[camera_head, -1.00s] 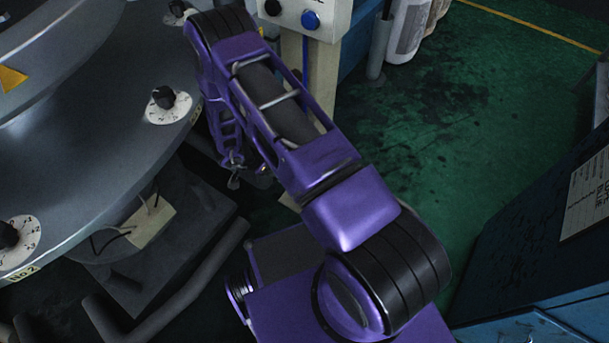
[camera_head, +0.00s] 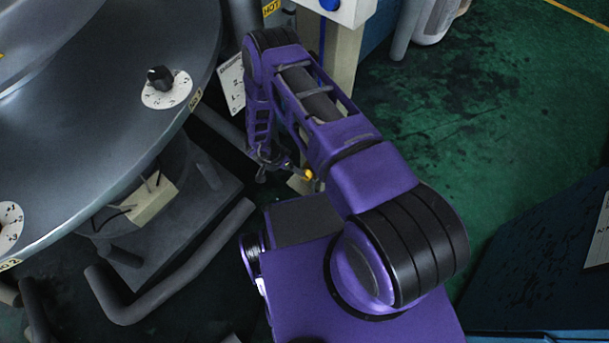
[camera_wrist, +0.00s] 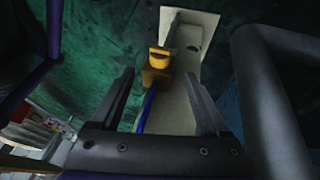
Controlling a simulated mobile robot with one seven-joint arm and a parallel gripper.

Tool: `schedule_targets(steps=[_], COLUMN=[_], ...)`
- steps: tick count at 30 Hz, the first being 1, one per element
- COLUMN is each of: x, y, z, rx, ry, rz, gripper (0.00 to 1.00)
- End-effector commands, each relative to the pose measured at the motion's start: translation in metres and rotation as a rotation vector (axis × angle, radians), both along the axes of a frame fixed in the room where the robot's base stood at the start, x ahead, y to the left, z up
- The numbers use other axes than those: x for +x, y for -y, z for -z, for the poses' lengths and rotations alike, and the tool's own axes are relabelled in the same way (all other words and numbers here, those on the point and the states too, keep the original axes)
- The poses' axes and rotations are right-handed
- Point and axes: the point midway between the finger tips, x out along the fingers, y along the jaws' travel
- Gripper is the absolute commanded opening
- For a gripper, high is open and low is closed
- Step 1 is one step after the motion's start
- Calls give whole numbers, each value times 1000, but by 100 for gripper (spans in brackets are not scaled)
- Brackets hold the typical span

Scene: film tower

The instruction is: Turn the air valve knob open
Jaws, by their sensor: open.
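A yellow valve knob (camera_wrist: 159,54), with a brass-coloured body below it, sits on a pale upright post (camera_wrist: 185,75) in the wrist view. A blue hose (camera_wrist: 148,108) runs from the valve body. My gripper (camera_wrist: 164,103) is open and empty, its two dark fingers to either side of the valve in the picture. The knob lies beyond the fingertips, and I cannot tell how far. In the head view, a small yellow piece (camera_head: 309,174), likely the same knob, shows right of my gripper (camera_head: 272,168), partly hidden by my arm.
A large round grey machine (camera_head: 100,130) with a black dial knob (camera_head: 160,78) fills the left. A button box (camera_head: 338,8) tops the post. Bent dark pipes (camera_head: 180,280) lie below. Blue cabinets (camera_head: 560,240) stand at right. Green floor (camera_head: 500,110) is clear at upper right.

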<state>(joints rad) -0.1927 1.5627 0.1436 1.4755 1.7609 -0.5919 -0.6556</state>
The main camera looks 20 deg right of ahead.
Motion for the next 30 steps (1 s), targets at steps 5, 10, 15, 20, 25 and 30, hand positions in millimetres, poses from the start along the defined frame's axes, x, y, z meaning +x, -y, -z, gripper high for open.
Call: schedule_targets(steps=[5,10,15,20,25,30], x=[1,4,6,7,7,7], y=[18,31,40,43,43,43], z=[39,68,86,93,93,93], rx=[-1,-1,0,0,0,1], ry=[-1,0,0,1,1,1], rz=[2,1,1,-1,-1,0], gripper=[79,79,79,79,79,64])
